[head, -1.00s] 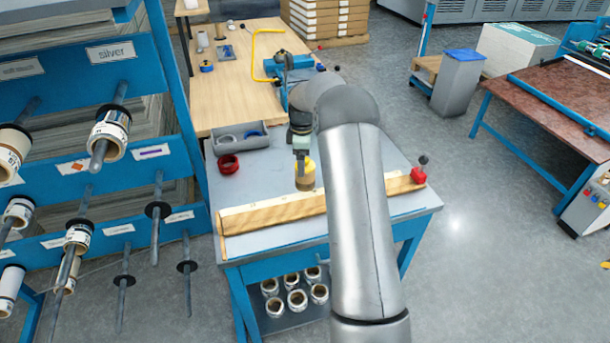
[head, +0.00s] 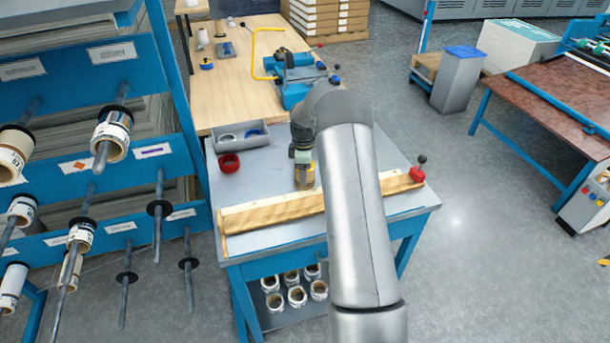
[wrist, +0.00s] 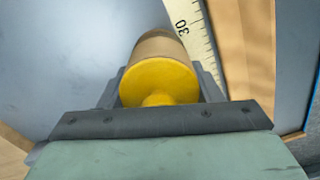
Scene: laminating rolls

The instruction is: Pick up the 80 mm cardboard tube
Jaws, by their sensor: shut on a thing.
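The cardboard tube (wrist: 158,45) is a short brown cylinder with a yellow end piece (wrist: 158,82) facing the wrist camera. In the wrist view it sits between the two dark fingers of my gripper (wrist: 160,90). My gripper is shut on it. In the head view my gripper (head: 304,172) is low over the grey worktable, just behind the wooden measuring ledge, and largely hides the tube. I cannot tell whether the tube still touches the tabletop.
The wooden ledge (head: 260,214) with a scale (wrist: 203,45) runs along the table's front, with a red stop (head: 417,174) at its right end. A red ring (head: 229,163) and a grey tray (head: 225,142) are at left. A roll rack (head: 170,150) stands further left.

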